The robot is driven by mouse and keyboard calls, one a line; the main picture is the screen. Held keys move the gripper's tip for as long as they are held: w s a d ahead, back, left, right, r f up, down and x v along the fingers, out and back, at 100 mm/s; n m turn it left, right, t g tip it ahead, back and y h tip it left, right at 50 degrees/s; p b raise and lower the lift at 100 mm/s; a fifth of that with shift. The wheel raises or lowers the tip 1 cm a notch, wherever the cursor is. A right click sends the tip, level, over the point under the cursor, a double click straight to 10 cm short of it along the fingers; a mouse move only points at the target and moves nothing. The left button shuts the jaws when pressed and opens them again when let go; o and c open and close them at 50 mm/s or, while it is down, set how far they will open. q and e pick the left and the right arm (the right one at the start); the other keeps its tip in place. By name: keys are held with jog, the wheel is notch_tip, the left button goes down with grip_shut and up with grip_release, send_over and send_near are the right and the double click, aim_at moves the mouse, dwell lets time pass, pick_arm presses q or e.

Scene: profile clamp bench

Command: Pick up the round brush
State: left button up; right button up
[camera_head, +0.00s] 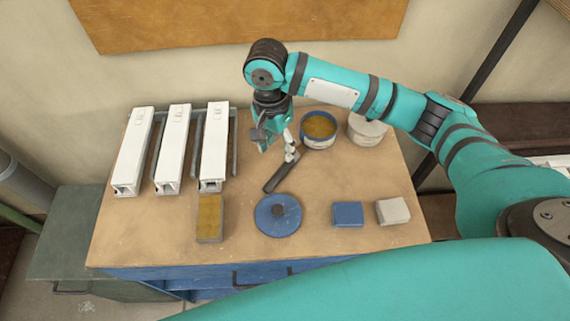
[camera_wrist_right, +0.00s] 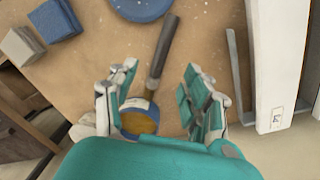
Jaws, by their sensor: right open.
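The round brush (camera_head: 275,179) lies on the bench top, with its dark handle pointing toward the front. In the right wrist view its dark handle (camera_wrist_right: 161,50) runs down to a brownish part between my fingers; its lower end is hidden or hard to make out. My right gripper (camera_head: 276,145) is open above the back end of the brush and covers part of it in the head view. In the right wrist view the gripper (camera_wrist_right: 160,76) has one finger on each side of the brush, with gaps on both sides. My left gripper is not in view.
A blue-rimmed tin with amber contents (camera_head: 319,127) and a pale lidded tin (camera_head: 367,129) stand right of the gripper. Three white profiles (camera_head: 172,147) lie at left. A blue disc (camera_head: 278,214), a yellow-brown block (camera_head: 210,217), a blue block (camera_head: 347,213) and a grey block (camera_head: 393,211) line the front.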

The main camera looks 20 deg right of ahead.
aim_at(279, 172)
notch_tip(279, 172, down, 4)
jog(key=shift+d+r, duration=0.1)
jog(key=shift+r, duration=0.15)
notch_tip(279, 172, down, 3)
jog(key=shift+s+r+p, duration=0.1)
jog(key=shift+p, duration=0.4)
notch_tip(279, 172, down, 4)
jog(key=shift+r+p, duration=0.15)
jog(key=shift+p, duration=0.2)
jog(key=shift+s+f, duration=0.1)
jog(key=shift+f, duration=0.15)
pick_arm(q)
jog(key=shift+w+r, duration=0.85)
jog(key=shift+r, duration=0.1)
pick_arm(e)
grip_shut()
